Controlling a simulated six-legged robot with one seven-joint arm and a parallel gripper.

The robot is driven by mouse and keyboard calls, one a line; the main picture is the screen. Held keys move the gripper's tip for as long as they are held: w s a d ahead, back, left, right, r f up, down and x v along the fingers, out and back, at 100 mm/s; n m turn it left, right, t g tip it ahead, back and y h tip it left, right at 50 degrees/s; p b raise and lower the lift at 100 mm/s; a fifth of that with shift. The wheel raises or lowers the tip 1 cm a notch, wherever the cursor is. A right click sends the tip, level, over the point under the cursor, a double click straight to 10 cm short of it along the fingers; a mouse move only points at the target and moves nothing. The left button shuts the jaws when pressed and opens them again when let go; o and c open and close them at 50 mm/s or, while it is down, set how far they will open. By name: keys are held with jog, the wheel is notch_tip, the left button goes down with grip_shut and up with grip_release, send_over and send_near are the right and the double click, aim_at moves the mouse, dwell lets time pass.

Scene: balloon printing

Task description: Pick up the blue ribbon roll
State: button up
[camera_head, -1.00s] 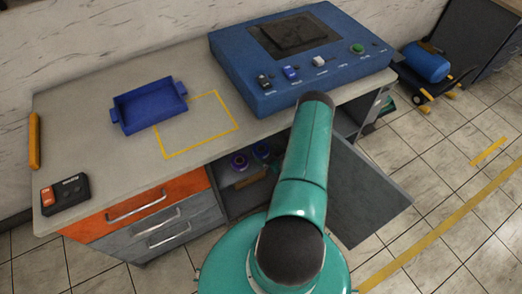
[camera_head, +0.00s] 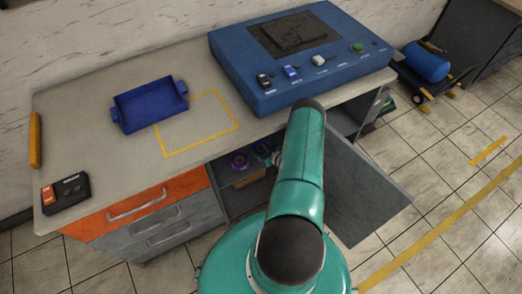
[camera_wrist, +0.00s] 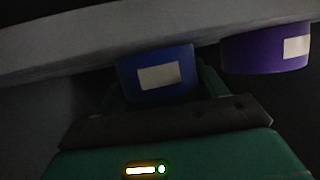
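The blue ribbon roll (camera_wrist: 157,76), with a pale label, stands on the shelf inside the open cabinet. In the wrist view it sits between the fingers of my gripper (camera_wrist: 158,88), one finger on each side. The view is dark, and I cannot tell whether either finger touches it. The gripper looks open around the roll. In the head view the blue roll (camera_head: 262,147) shows small under the tabletop, with my gripper (camera_head: 274,157) close to its right, partly hidden by my arm.
The tabletop (camera_head: 75,120) overhangs the shelf. An open grey cabinet door (camera_head: 362,190) stands to the right of my arm. Drawers (camera_head: 150,215) are on the left.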

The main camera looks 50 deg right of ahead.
jog(key=shift+r, duration=0.1)
jog(key=shift+c, duration=0.2)
notch_tip(320, 180, up, 10)
dwell(0.6)
jog(key=shift+s, duration=0.1)
